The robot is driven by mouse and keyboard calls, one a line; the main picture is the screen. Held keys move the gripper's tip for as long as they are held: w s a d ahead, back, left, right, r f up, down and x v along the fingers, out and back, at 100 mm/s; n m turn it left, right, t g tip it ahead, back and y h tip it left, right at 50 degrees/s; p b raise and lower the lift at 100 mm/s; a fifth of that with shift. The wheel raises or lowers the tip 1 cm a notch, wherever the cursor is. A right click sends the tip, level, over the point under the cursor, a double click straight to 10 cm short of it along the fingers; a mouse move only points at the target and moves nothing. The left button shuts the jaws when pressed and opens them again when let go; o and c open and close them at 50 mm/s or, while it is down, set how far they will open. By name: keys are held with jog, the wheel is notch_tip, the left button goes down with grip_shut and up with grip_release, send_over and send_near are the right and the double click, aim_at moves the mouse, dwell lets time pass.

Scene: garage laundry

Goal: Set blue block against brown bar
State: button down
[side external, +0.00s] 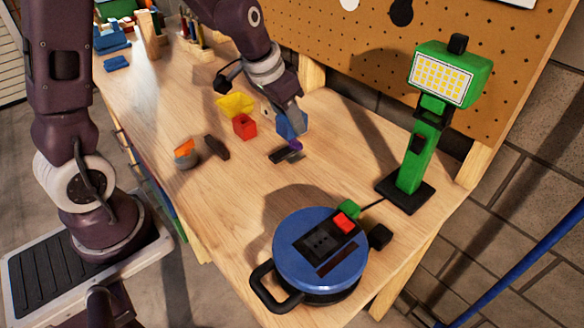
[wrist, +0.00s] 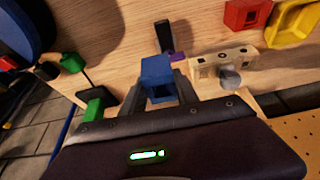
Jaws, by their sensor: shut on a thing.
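The blue block (side external: 291,123) is between the fingers of my gripper (side external: 290,112), which is shut on it. In the wrist view the blue block (wrist: 157,79) sits between the two dark fingers (wrist: 157,92). I cannot tell whether its underside is clear of the table. A dark brown bar (side external: 216,147) lies on the table to the left of the block in the side view, apart from it. A small black piece (side external: 284,156) with a purple piece (side external: 295,145) lies just below the block. A dark bar (wrist: 163,37) and purple piece (wrist: 178,58) show just beyond the block in the wrist view.
A red block (side external: 245,126) and yellow piece (side external: 236,104) lie left of my gripper. A holed wooden piece (wrist: 222,62) is close by. An orange-and-grey item (side external: 185,153), a blue cable reel (side external: 320,250) and a green lamp (side external: 415,150) stand around. Bare tabletop lies toward the reel.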

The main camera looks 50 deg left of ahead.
jog(key=s+a+n+g+y, duration=0.4)
jog(key=s+a+n, duration=1)
jog(key=n, duration=0.4)
jog(key=shift+a+r+y, duration=0.15)
jog(key=shift+a+y, duration=0.25)
jog(key=shift+a, duration=0.4)
